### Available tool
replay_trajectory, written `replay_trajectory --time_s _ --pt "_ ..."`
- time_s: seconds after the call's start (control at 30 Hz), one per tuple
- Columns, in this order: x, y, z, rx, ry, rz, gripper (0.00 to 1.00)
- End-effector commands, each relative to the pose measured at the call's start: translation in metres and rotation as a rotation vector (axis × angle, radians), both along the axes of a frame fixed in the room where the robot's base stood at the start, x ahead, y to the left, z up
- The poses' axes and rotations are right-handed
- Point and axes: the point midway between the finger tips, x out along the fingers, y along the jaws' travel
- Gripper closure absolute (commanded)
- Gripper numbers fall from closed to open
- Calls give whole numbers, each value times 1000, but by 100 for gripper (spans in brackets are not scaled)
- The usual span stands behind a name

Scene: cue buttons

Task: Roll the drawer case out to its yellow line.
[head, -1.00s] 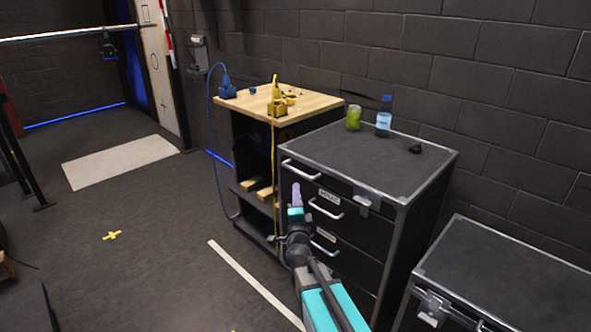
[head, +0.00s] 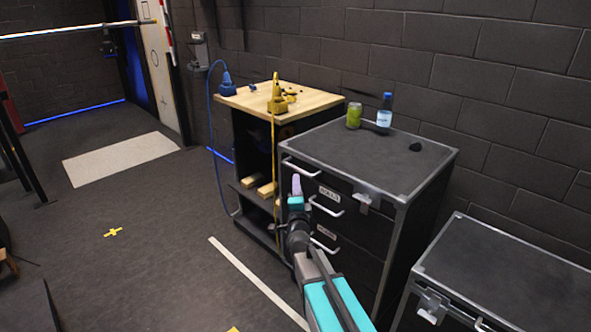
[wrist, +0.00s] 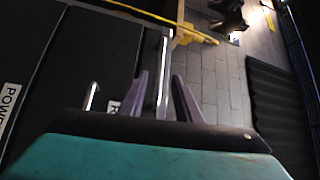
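The drawer case (head: 345,210) is a black cabinet with metal edges and several pale bar handles, standing in the middle right of the head view. My gripper (head: 296,186) is in front of its left part, near the upper drawers. Contact with the bar cannot be told. A small yellow patch (head: 233,329) shows on the floor at the bottom edge of the head view; whether it is the yellow line cannot be told.
A can (head: 353,115) and a bottle (head: 384,112) stand on the case. A wood-topped shelf unit (head: 275,104) stands to its left, with blue and yellow cables hanging. A second black case (head: 505,270) is at the right. Floor at left with a white strip (head: 255,280) is open.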

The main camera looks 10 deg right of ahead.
Motion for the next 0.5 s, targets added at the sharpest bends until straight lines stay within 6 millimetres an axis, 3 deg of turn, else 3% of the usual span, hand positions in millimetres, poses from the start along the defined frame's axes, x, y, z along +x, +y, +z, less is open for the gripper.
replay_trajectory --time_s 0.5 --pt "46 -8 7 1 -1 -2 70"
